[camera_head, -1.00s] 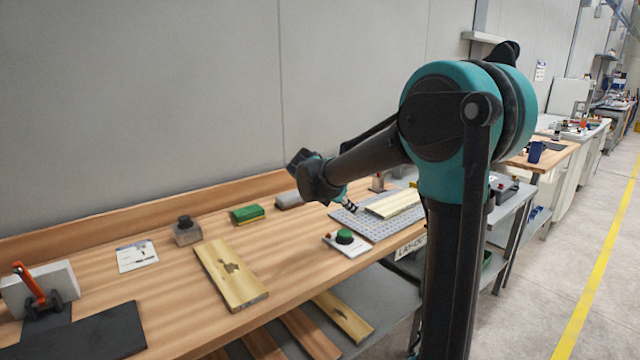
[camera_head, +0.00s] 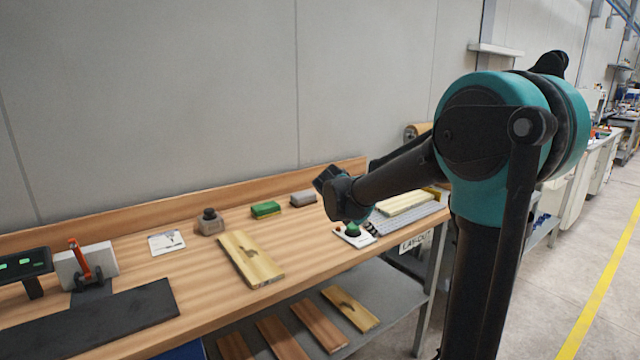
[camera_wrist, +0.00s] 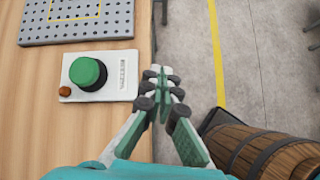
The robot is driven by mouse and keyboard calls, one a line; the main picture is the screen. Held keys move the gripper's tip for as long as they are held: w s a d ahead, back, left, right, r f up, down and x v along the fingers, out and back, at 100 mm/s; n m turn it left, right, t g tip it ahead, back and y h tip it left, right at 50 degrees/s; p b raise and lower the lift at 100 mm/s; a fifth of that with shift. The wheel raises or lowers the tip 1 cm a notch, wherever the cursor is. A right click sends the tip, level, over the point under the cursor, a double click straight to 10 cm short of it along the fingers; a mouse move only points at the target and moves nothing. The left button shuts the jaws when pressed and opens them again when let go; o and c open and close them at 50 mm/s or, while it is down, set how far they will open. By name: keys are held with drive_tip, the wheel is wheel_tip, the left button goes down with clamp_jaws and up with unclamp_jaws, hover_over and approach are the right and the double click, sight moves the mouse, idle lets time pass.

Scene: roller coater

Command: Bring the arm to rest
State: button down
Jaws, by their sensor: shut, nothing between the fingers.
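My arm reaches left from its teal shoulder in the head view, over the front right part of the wooden workbench (camera_head: 200,270). My gripper is mostly hidden behind the arm in the head view. In the wrist view my gripper (camera_wrist: 163,76) is shut and empty, its fingertips together. It shows just off the bench's front edge, against the grey floor, to the right of a white box with a green button (camera_wrist: 89,72). The button box also shows in the head view (camera_head: 353,237), right by the arm's end.
A perforated plate (camera_wrist: 110,22) lies beyond the button box. A wooden barrel (camera_wrist: 262,150) stands at the lower right of the wrist view. On the bench are a knotted board (camera_head: 250,260), a green block (camera_head: 265,209) and a dark mat (camera_head: 110,318). Boards lie on the lower shelf.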

drive_tip(key=s+d+f+m+y, duration=0.1)
drive_tip(key=s+f+m+y, duration=0.2)
drive_tip(key=s+f+m, duration=0.5)
drive_tip(key=s+d+f+m+y, duration=0.2)
drive_tip(key=s+f+m, duration=0.6)
drive_tip(key=s+m, duration=0.6)
drive_tip(key=s+y, duration=0.1)
drive_tip(key=s, duration=0.2)
drive_tip(key=shift+s+d+g, duration=0.25)
drive_tip(key=shift+s+g, duration=0.05)
